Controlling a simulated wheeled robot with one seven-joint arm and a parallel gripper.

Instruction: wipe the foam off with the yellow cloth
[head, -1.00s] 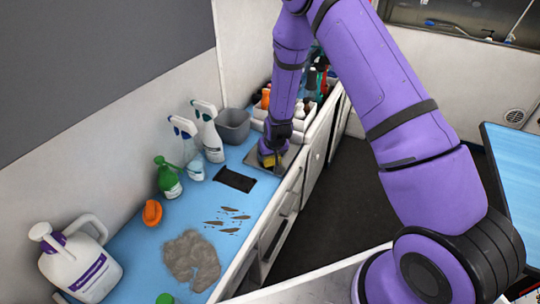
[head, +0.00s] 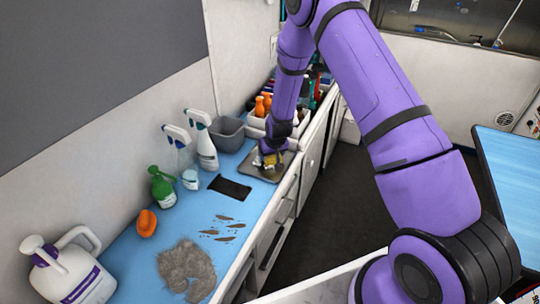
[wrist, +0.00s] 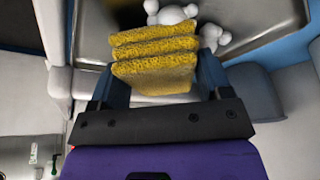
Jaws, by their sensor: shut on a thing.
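My gripper (head: 270,155) is shut on the folded yellow cloth (wrist: 155,60), which sits between its blue fingers in the wrist view.
A black mat (head: 230,187), dark clippings (head: 222,228) and a grey fur pile (head: 187,268) lie on the blue counter (head: 135,255). Spray bottles (head: 204,140), a green bottle (head: 162,188) and a grey bin (head: 228,132) line the wall. A caddy of bottles (head: 262,106) stands behind the tray.

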